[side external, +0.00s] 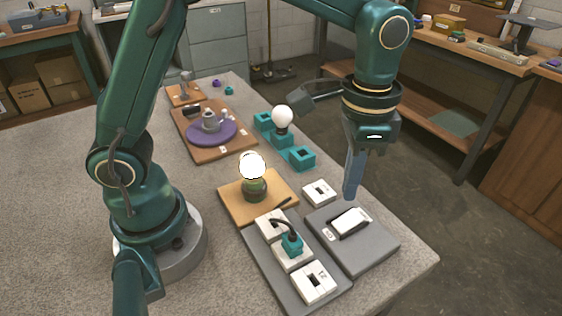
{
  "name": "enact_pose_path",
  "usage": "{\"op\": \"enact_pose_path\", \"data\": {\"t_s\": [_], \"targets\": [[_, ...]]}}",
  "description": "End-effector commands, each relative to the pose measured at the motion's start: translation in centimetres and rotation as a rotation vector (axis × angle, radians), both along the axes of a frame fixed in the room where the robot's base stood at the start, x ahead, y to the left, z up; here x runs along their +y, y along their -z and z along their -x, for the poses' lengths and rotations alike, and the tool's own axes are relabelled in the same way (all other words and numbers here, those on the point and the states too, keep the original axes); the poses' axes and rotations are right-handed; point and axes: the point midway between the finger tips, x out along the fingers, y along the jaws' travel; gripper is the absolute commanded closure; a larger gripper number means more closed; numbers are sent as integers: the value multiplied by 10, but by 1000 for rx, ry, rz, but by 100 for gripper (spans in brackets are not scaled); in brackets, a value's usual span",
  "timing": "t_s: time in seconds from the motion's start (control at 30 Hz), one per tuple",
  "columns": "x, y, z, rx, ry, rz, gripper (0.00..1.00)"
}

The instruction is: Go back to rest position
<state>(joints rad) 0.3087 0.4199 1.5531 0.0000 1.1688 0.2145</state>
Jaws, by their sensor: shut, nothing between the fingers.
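My gripper (352,178) points straight down above the right part of the table. Its fingers are shut and empty, over the back edge of a grey board (374,250) that carries a white switch (349,222). The tips look close to the white switch, but I cannot tell the exact gap. A lit bulb (252,166) stands upright in a green lamp base (254,189) on a wooden board (230,195). A second white bulb (283,117) stands in the middle teal holder (281,138).
A grey strip of white sockets (314,284) with a teal plug (292,243) lies at the front. A white block (319,193) sits beside my gripper. A purple disc (226,133) with a grey part lies farther back. The left of the table (60,190) is clear.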

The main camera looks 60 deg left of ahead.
Motion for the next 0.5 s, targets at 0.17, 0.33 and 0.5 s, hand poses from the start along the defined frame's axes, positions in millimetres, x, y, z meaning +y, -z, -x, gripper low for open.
{"op": "enact_pose_path", "data": {"t_s": [0.17, 0.33, 0.5], "targets": [[0, 0, 0, 0, 0, 0, 100], [4, -10, -4, -32, -18, 10, 100], [23, -47, 1, -133, -75, 38, 100]]}}
